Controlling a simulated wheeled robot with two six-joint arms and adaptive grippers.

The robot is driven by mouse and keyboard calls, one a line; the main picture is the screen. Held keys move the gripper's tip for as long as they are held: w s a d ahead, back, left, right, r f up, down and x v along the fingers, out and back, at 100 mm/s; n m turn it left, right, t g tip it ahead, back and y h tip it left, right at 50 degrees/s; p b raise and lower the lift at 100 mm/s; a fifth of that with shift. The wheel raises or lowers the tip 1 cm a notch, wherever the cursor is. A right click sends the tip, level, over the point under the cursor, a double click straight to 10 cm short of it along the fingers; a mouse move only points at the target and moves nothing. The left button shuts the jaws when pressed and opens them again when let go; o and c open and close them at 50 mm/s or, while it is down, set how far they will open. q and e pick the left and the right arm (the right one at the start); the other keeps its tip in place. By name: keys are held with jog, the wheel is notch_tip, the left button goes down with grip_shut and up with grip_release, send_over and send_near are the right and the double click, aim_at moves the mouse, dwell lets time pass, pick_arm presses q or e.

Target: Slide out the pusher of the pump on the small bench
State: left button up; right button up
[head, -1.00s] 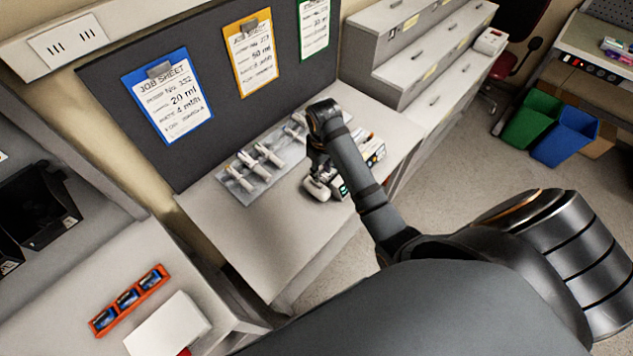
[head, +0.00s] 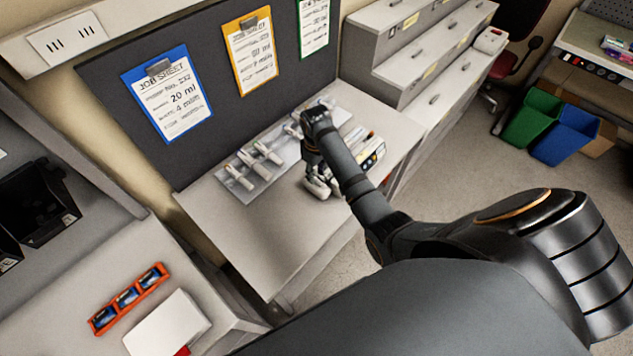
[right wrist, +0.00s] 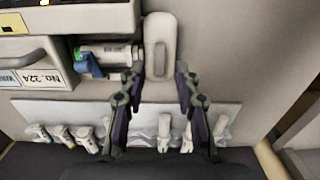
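The pump (head: 372,157) is on the small bench (head: 285,240), partly hidden by my right arm in the head view. In the right wrist view the pump body (right wrist: 35,50) is at the left, with a label reading upside down and a syringe (right wrist: 105,55) reaching right from it. The pusher (right wrist: 161,42), a pale rounded piece, is right of the syringe's end. My right gripper's (right wrist: 160,72) fingertips are on either side of the pusher's near end. I cannot tell whether they press on it. My left gripper is not in view.
Several syringes lie on a pale tray (head: 258,187) behind the gripper. A dark board (head: 120,95) with job sheets stands at the back. Grey drawers (head: 400,65) are to the right. The front left of the bench is clear.

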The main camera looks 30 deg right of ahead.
aim_at(317, 185)
jog(key=shift+f, duration=0.85)
jog(key=shift+f, duration=0.15)
jog(key=shift+f, duration=0.4)
jog(key=shift+p, duration=0.35)
